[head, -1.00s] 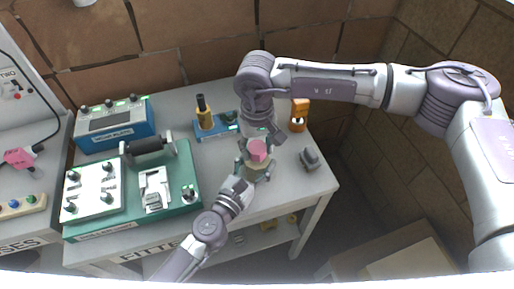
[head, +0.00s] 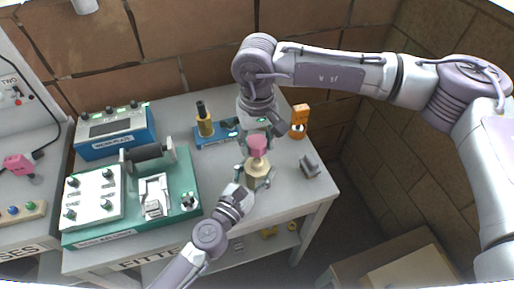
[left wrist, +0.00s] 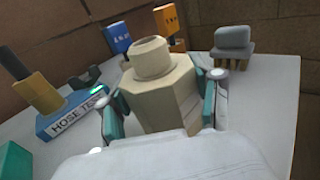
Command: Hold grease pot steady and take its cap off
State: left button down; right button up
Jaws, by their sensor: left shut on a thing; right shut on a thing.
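The grease pot (head: 258,172) is a beige faceted body with a round neck, upright near the table's front right. My left gripper (head: 256,179) is shut on its body, one finger on each side; the left wrist view shows the pot (left wrist: 158,103) between the teal fingers (left wrist: 163,92). The neck (left wrist: 150,57) is bare there. The pink cap (head: 257,146) is above the neck and apart from it. My right gripper (head: 260,132), reaching down from above, is shut on the cap. The right gripper and cap are not in the left wrist view.
A blue hose-test stand (head: 217,133) with a brass cylinder is behind left. An orange block piece (head: 300,117) and a grey piece (head: 310,164) stand to the right. A green-based fixture (head: 182,178) fills the left. The table's front edge is close to the pot.

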pick_arm(q)
jog(key=shift+c, duration=0.7)
grip_release()
